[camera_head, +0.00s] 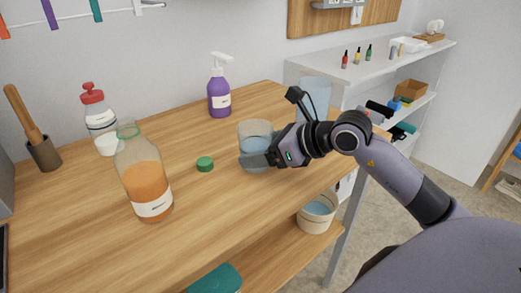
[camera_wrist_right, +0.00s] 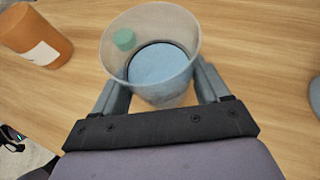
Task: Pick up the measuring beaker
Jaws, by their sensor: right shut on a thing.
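The measuring beaker (camera_head: 256,132) is a clear, wide-mouthed cup with pale blue inside, upright at the right part of the wooden table. My right gripper (camera_head: 258,160) reaches in from the right and is shut on the beaker, with its fingers low on the sides. In the right wrist view the beaker (camera_wrist_right: 150,32) stands between the two fingers of the gripper (camera_wrist_right: 160,86), its open mouth facing the camera. I cannot tell whether its base touches the table. My left gripper is not in view.
A green cap (camera_head: 205,164) lies left of the beaker. An open bottle of orange liquid (camera_head: 145,178), a purple pump bottle (camera_head: 219,95) and a red-capped bottle (camera_head: 98,112) stand on the table (camera_head: 230,215). Another clear container (camera_head: 316,92) is behind my right wrist.

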